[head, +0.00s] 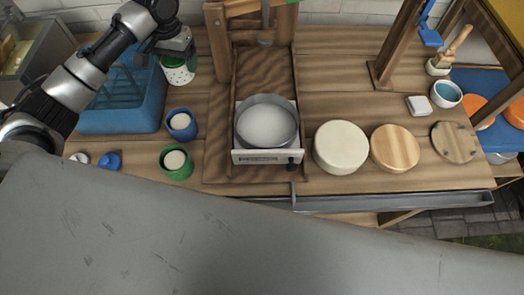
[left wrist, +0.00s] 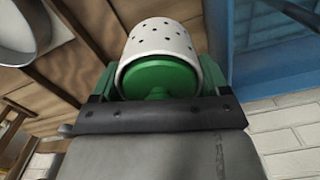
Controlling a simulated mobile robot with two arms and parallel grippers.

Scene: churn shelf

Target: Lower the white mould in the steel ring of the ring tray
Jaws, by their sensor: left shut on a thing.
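The white mould (head: 179,76) is a perforated cup with a green top. It is in my left gripper (head: 180,55), left of the wooden press and beside the blue crate. In the left wrist view the mould (left wrist: 160,38) shows between the fingers, with its green part (left wrist: 158,78) towards the gripper. The steel ring (head: 266,135) sits on the white ring tray (head: 255,157) at the foot of the press, to the right of and nearer than the mould. Its inside looks pale and level. The ring also shows at the wrist view's upper left (left wrist: 40,35). My right gripper is not in view.
The blue crate (head: 122,117) stands left of the mould. A blue cup (head: 181,122) and a green cup (head: 172,170) stand between the crate and ring tray. The press post (head: 217,45) rises between mould and ring. A cream disc (head: 340,147) and wooden discs lie right.

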